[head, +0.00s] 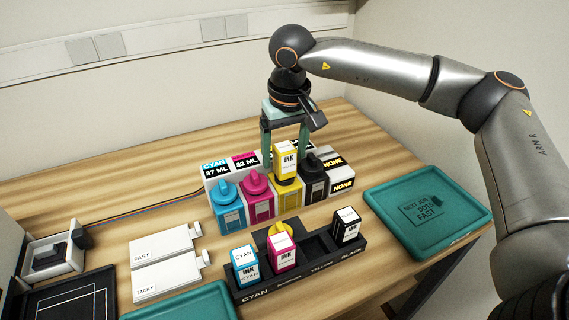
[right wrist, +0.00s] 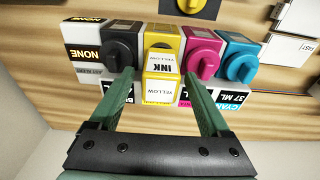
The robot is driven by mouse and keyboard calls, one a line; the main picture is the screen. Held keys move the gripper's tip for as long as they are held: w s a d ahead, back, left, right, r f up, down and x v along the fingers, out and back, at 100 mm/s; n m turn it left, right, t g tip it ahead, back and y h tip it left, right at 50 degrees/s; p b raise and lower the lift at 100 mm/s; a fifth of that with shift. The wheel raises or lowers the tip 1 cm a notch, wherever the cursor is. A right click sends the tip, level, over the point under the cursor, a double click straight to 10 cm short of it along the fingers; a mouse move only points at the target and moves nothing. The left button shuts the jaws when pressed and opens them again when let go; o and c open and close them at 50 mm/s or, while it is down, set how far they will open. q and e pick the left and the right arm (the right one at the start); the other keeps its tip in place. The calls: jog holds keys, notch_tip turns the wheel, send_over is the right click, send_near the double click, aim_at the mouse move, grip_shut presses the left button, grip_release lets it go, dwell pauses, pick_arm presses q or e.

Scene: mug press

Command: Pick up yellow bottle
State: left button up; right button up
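The yellow bottle (head: 286,159), with a white INK label, stands over the yellow tank (head: 291,197) in the row of ink tanks. In the right wrist view the yellow bottle (right wrist: 162,90) lies between my right gripper's fingers. My right gripper (head: 285,150) comes down from above, its green fingers on either side of the bottle. In the right wrist view the gripper (right wrist: 159,75) is open, with gaps visible between bottle and fingers. The bottle's lower end is partly hidden at the tank. My left gripper is in neither view.
Cyan (head: 228,203), magenta (head: 258,198) and black (head: 313,180) tanks flank the yellow one. A teal tray (head: 465,233) lies right; white boxes (head: 163,248) lie left.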

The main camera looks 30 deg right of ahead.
grip_shut()
dwell(0.4)
jog(key=shift+r, duration=0.1)
